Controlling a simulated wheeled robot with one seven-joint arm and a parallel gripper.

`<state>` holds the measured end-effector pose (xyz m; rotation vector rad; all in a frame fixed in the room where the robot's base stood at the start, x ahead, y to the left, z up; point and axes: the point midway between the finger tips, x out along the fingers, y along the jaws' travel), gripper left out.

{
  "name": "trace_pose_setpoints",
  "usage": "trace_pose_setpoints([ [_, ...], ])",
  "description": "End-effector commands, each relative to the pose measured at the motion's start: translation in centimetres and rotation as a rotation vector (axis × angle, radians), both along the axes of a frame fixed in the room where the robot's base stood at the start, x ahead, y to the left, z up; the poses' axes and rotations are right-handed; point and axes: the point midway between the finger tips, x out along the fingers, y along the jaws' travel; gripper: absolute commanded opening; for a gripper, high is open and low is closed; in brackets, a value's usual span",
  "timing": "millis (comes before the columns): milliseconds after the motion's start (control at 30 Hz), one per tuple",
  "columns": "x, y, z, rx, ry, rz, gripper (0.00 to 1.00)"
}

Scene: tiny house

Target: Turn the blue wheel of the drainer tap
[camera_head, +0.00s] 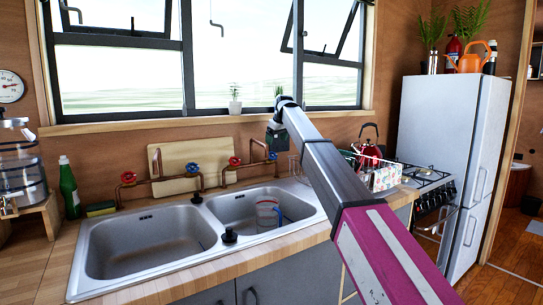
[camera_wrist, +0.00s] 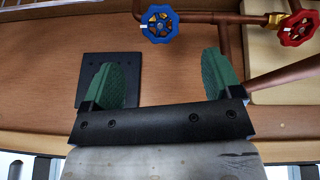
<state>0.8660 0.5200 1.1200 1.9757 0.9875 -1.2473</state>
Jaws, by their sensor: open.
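Two copper taps stand behind the double sink, each with a red and a blue wheel. The blue wheel (camera_head: 272,157) of the right-hand tap, nearer the dish rack, sits just below my gripper (camera_head: 276,138) in the head view. In the wrist view a blue wheel (camera_wrist: 160,24) with a brass centre shows at the top, and a red wheel (camera_wrist: 298,28) at the upper right. My gripper's green fingers (camera_wrist: 168,72) are open and empty. The blue wheel lies beyond the fingertips, roughly in line with the gap and apart from them.
The sink (camera_head: 150,240) holds a clear measuring cup (camera_head: 268,215) in its right basin. A wooden board (camera_head: 180,163) leans behind the left tap. A dish rack (camera_head: 382,178) and red kettle (camera_head: 369,145) stand to the right. The window sill (camera_head: 160,124) is above the taps.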

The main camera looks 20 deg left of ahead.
Motion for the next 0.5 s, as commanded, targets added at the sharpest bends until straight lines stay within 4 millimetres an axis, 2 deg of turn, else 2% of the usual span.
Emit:
trace_pose_setpoints([
  [300,1.6,1.6,-5.3,-0.002,0.002,0.000,0.84],
  [500,2.4,2.3,-7.7,-0.001,0.002,0.000,0.84],
])
